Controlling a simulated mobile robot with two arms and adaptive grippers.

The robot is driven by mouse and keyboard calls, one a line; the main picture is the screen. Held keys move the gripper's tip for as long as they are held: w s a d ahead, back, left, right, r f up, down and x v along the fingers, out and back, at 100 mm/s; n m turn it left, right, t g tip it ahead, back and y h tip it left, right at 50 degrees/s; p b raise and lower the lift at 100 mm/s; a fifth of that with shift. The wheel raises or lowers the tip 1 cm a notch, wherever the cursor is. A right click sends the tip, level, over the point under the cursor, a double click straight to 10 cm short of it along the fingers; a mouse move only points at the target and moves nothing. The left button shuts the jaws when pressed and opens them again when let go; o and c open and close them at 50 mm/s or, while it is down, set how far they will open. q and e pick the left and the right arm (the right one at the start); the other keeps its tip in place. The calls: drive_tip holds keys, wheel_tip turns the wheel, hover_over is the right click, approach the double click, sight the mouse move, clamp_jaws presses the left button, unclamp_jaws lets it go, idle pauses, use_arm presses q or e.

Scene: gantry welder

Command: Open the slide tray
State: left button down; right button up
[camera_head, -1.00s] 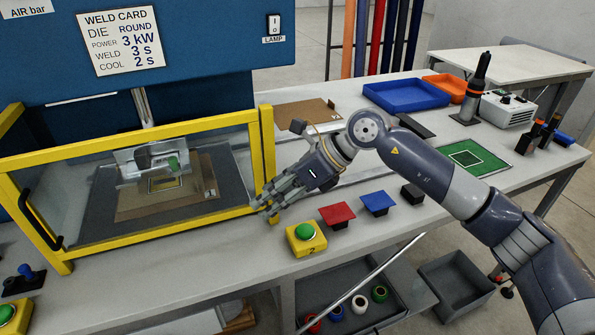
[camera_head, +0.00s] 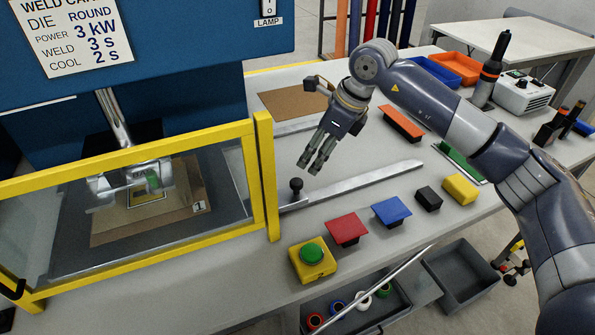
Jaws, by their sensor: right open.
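The slide tray (camera_head: 75,233) is a dark grey plate behind the clear, yellow-framed guard of the blue machine. A brown piece (camera_head: 185,215) with a card marked 1 lies on it. A black knob (camera_head: 296,187) stands on a metal bracket just right of the guard's yellow post, beside a flat metal rail (camera_head: 370,180) running right. My right gripper (camera_head: 309,166) is open and empty, pointing down, a little above and right of the knob and apart from it in the picture. My left gripper is not in view.
A green button on a yellow box (camera_head: 313,262) stands at the bench's front. A brown board (camera_head: 292,102) lies behind.

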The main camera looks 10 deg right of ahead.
sight(298, 182)
drive_tip(key=x, duration=0.2)
drive_tip(key=p+x, duration=0.1)
drive_tip(key=x, duration=0.2)
drive_tip(key=shift+s+a+f+p, duration=0.25)
drive_tip(key=shift+a+f+p, duration=0.1)
drive_tip(key=shift+p, duration=0.05)
drive_tip(key=x, duration=0.3)
drive_tip(key=shift+w+f+p, duration=0.2)
drive_tip(key=shift+f+p, duration=0.2)
drive_tip(key=shift+a+f, duration=0.1)
drive_tip(key=shift+w, duration=0.1)
drive_tip(key=shift+c, duration=1)
drive_tip(key=c, duration=0.9)
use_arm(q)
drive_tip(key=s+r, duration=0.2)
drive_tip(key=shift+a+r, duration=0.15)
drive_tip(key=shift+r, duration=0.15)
use_arm(e)
clamp_jaws()
